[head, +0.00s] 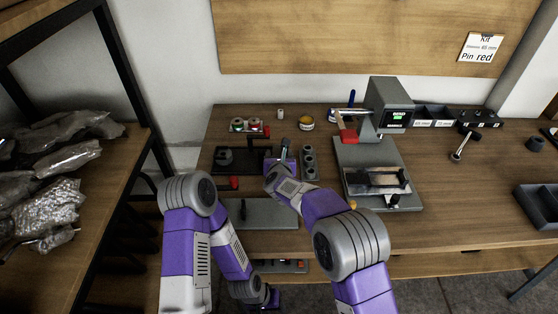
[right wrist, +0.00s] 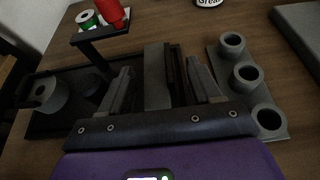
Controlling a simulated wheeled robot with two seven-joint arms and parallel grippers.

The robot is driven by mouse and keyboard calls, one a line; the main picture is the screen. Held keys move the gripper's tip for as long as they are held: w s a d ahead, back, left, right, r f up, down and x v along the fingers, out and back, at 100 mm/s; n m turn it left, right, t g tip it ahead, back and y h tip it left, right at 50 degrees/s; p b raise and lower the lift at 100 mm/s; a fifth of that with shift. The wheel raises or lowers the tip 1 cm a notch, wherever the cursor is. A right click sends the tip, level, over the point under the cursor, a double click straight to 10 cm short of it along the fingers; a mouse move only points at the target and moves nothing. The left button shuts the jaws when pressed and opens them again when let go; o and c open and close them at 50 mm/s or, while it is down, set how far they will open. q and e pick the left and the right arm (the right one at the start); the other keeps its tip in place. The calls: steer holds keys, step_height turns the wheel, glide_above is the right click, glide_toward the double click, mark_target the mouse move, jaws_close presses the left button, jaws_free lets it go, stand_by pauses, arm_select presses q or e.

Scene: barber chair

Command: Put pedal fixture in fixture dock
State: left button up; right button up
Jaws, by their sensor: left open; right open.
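My right gripper (head: 285,154) reaches down over the back left of the bench. In the right wrist view its two open fingers (right wrist: 160,92) stand on either side of a grey upright block (right wrist: 156,75) with a dark slotted part beside it; contact cannot be told. This block rises at the right end of a black tray (right wrist: 20,122), which also shows in the head view (head: 228,168). I cannot tell for certain which part is the pedal fixture and which the fixture dock. My left gripper (head: 266,300) is open and low, in front of the bench edge.
A grey holder with several round sockets (head: 309,163) stands close right of my right gripper. A small stand with red and green parts (head: 247,127) is behind the tray. A grey plate (head: 262,213) lies in front.

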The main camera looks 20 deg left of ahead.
steer(key=v, duration=1)
steer(key=shift+s+r, duration=0.1)
steer(key=shift+s, duration=0.15)
steer(key=shift+s+d+r+p, duration=0.2)
steer(key=shift+s+p, duration=0.1)
steer(key=shift+s, duration=0.3)
